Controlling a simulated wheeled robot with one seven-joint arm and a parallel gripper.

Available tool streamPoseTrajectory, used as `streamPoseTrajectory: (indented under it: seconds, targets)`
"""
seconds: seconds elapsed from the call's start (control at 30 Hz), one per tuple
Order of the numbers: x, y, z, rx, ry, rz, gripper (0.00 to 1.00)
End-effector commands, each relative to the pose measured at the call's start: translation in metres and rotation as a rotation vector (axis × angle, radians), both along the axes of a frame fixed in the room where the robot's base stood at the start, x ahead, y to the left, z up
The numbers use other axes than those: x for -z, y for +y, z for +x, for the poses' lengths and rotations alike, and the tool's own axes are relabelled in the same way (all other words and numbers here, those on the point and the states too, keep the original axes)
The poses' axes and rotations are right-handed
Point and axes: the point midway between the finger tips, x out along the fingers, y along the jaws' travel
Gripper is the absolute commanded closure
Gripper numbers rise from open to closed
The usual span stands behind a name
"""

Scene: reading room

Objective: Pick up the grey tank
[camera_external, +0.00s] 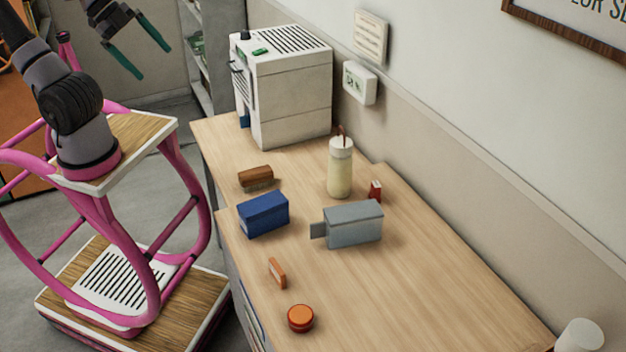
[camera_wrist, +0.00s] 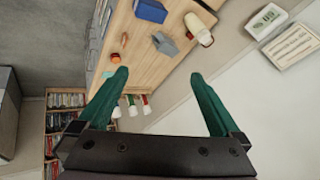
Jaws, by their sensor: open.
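The grey tank (camera_external: 354,223) is a box with a flat tab on its left end. It lies on the wooden desk (camera_external: 400,300) in front of the bottle and right of a blue box. In the wrist view the grey tank (camera_wrist: 165,43) shows small, beyond and between the fingertips. My gripper (camera_external: 156,60) has green fingers and is held high at the upper left, left of the white machine and well apart from the tank. In the wrist view my gripper (camera_wrist: 158,75) has its fingers spread, with nothing between them.
The blue box (camera_external: 263,213), a brown brush-like block (camera_external: 255,178), a cream bottle (camera_external: 340,170), a small red item (camera_external: 375,191), an orange piece (camera_external: 277,272) and an orange round tub (camera_external: 301,318) surround the tank. A white machine (camera_external: 290,90) stands at the back. The front-right desk is clear.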

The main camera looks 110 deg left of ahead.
Motion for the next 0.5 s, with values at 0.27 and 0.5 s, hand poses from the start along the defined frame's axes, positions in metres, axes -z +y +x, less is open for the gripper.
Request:
streamPoseTrajectory:
  seconds: [0.27, 0.5]
  targets:
    - [0.042, 0.049, 0.037, 0.000, 0.334, 0.270, 0.00]
    - [0.074, 0.096, 0.082, 0.033, 0.605, 0.591, 0.00]
